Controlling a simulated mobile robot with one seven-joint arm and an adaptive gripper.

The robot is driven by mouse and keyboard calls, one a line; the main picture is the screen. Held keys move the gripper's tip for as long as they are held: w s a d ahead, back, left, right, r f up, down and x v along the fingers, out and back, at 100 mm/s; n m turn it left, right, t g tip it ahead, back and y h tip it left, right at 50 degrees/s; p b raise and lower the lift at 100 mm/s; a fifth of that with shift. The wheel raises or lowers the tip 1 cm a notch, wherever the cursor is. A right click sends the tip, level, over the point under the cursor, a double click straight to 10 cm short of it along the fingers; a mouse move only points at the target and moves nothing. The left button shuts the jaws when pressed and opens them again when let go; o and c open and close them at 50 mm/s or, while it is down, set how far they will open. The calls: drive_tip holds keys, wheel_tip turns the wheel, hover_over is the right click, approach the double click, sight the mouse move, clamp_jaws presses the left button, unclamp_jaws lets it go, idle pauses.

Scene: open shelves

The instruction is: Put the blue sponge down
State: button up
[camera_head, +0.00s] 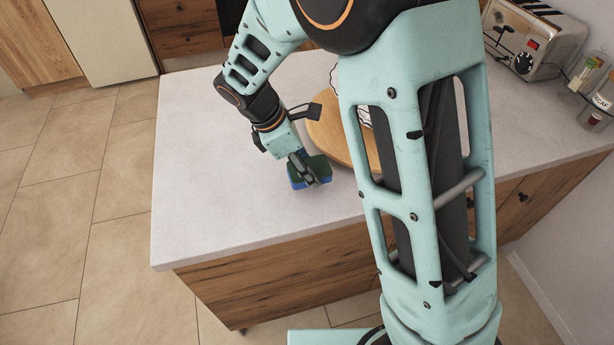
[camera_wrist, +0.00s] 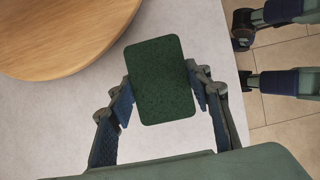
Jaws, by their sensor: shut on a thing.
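The blue sponge (camera_head: 297,184) has a dark green scouring side. In the head view it is at the front part of the white countertop (camera_head: 205,190), and its blue edge shows below the green top. In the wrist view only the green face of the sponge (camera_wrist: 160,80) shows. My gripper (camera_head: 308,172) is shut on the sponge, with one finger on each side of it; it also shows in the wrist view (camera_wrist: 163,92). I cannot tell whether the sponge's underside touches the countertop.
A round wooden board (camera_head: 330,135) lies just behind the sponge, partly hidden by my arm. A toaster (camera_head: 530,40) and glass jars (camera_head: 588,72) stand at the far right. The countertop's left part is clear. Its front edge is close to the sponge.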

drive_tip(key=shift+w+f+b, duration=0.1)
drive_tip(key=shift+f+b, duration=0.95)
drive_tip(key=shift+f, duration=0.6)
drive_tip(key=shift+f, duration=0.2)
drive_tip(key=o, duration=1.1)
drive_tip(key=shift+r, duration=0.1)
drive_tip(key=v, duration=1.2)
drive_tip(key=shift+r, duration=0.15)
